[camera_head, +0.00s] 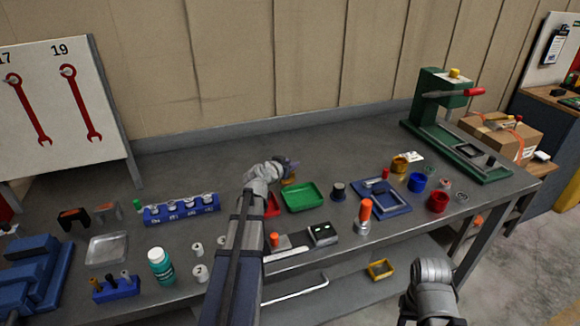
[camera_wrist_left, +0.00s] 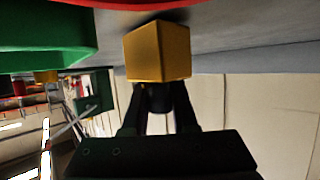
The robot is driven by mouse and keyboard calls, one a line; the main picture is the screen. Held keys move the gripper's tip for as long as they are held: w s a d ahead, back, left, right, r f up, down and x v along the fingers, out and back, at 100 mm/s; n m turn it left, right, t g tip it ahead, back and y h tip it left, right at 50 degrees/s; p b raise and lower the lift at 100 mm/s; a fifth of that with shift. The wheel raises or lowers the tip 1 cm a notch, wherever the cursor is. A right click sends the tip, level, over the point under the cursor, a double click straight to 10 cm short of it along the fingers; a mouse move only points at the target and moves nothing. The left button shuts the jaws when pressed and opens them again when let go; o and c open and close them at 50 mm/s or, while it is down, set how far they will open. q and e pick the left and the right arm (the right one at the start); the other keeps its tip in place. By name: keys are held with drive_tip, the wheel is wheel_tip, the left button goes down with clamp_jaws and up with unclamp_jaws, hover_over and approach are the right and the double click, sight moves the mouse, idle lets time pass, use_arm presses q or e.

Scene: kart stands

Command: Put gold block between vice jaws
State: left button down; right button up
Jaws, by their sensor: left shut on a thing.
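The gold block (camera_wrist_left: 158,52) is a plain gold cube held at the fingertips of my left gripper (camera_wrist_left: 158,97) in the left wrist view. In the head view the block (camera_head: 290,181) shows small beneath my left gripper (camera_head: 289,168), just behind the green tray. The gripper is shut on it. I cannot tell whether the block touches the table. The blue vice (camera_head: 38,265) stands at the left front of the workbench, partly cut off by the picture edge. Its jaw gap is not clear. My right gripper is out of the picture.
The green tray (camera_head: 303,196) and a red tray (camera_head: 272,206) lie close to my left gripper.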

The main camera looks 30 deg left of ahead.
use_arm(q)
drive_tip(key=shift+f, duration=0.2)
drive_tip(key=c, duration=0.7)
unclamp_jaws()
